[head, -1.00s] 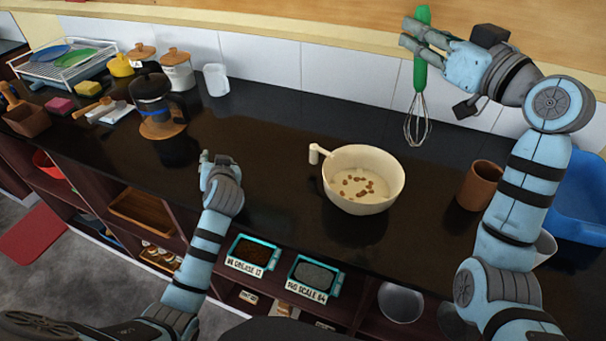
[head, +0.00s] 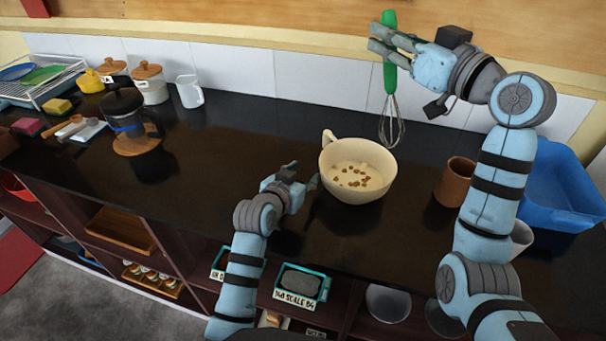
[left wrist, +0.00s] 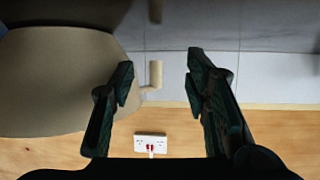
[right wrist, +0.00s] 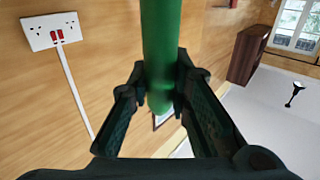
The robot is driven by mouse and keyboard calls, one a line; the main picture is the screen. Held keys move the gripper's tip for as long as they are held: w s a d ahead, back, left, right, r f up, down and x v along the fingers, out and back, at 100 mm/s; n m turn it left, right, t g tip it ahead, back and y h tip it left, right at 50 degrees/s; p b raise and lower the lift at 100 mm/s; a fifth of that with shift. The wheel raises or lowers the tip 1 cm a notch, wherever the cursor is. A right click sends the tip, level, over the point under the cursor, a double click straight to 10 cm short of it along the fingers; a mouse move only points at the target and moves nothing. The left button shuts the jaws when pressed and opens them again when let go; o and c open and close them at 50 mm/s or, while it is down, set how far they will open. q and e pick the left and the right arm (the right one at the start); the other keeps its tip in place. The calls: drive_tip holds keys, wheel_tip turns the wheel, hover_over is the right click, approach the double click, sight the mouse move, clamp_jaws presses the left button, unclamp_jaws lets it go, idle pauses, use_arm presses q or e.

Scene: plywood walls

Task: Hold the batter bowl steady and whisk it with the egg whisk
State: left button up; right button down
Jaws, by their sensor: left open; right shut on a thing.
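The cream batter bowl (head: 345,192) stands upright on the dark counter, with brown bits in pale batter and a handle at its upper left. My left gripper (head: 302,176) is open and empty, just left of the bowl. In the left wrist view the bowl (left wrist: 55,80) fills the left side, and its handle (left wrist: 155,75) shows beyond and between the open fingers (left wrist: 160,85). My right gripper (head: 385,45) is shut on the green handle of the egg whisk (head: 391,115). The whisk hangs wires down, behind and right of the bowl. The handle (right wrist: 158,50) also shows in the right wrist view.
A brown cup (head: 455,182) and a blue tub (head: 560,190) stand to the right. A French press (head: 128,125), a white jug (head: 189,92) and lidded jars (head: 150,85) stand to the left. The counter between press and bowl is clear.

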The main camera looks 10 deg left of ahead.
use_arm(q)
drive_tip(key=shift+w+d+f, duration=0.1)
drive_tip(key=shift+w+f, duration=0.1)
drive_tip(key=shift+w, duration=0.3)
clamp_jaws()
drive_tip(key=c, duration=0.5)
unclamp_jaws()
drive_tip(key=shift+s, duration=0.1)
